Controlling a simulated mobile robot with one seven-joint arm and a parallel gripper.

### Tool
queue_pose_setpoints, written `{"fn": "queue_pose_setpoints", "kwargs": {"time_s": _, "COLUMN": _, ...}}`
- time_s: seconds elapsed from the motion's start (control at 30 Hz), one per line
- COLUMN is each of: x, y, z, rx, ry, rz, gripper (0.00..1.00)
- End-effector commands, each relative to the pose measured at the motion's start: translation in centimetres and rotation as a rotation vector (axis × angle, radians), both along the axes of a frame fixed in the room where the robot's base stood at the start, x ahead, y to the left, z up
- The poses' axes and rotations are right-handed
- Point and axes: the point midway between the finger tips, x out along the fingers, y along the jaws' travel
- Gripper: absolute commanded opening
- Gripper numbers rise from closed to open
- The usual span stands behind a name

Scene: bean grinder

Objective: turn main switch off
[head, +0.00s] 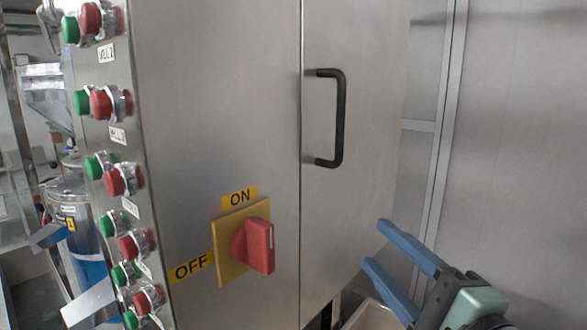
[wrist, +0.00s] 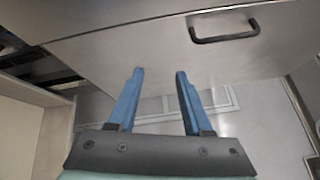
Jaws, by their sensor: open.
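The main switch is a red rotary knob (head: 258,246) on a yellow square plate (head: 228,266), low on the grey cabinet front. A yellow ON label (head: 239,196) sits above it and a yellow OFF label (head: 190,266) to its left. The knob's grip stands upright, with its white mark at the top towards ON. My gripper (head: 374,243), with two blue fingers, is open and empty, to the right of the knob and apart from it. In the wrist view my gripper (wrist: 160,72) points at the cabinet; the switch is not seen there.
A black door handle (head: 340,118) stands out from the cabinet door above my gripper; it also shows in the wrist view (wrist: 225,37). Green and red push buttons (head: 104,104) line the cabinet's left side. Grey wall panels (head: 520,130) stand at right.

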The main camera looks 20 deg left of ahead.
Motion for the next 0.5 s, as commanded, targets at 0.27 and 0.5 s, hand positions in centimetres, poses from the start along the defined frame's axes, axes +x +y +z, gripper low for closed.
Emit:
{"fn": "queue_pose_setpoints", "kwargs": {"time_s": 0.27, "x": -5.4, "y": -0.5, "z": 2.5, "rx": 0.568, "ry": 0.707, "rz": 0.353, "gripper": 0.50}}
{"fn": "queue_pose_setpoints", "kwargs": {"time_s": 0.5, "x": -9.2, "y": -1.3, "z": 3.7, "rx": 0.764, "ry": 1.038, "rz": 0.507, "gripper": 0.50}}
